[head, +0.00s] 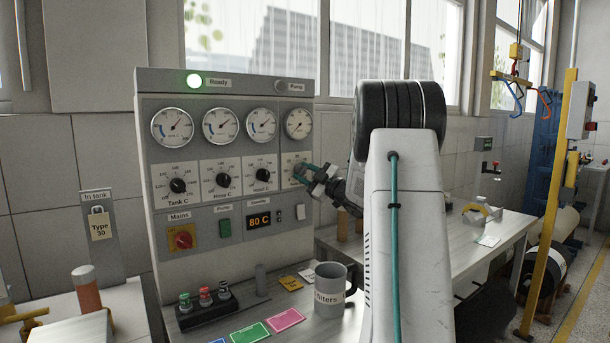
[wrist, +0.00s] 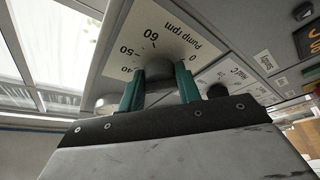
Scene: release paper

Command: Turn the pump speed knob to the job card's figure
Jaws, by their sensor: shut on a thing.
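The pump speed knob (wrist: 160,69) is a dark round knob on a white dial plate marked "Pump rpm" (wrist: 150,32). In the wrist view the plate looks upside down and figures 40, 50, 60 and 0 show around the knob. My gripper (wrist: 162,86) has its two teal fingers shut on the knob, one on each side. In the head view my gripper (head: 306,172) is at the rightmost dial of the panel and hides the knob. The knob's pointer cannot be read. No card in view can be surely told as the job card.
A grey Filters cup (head: 330,290) and small cards (head: 290,284) are on the bench below.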

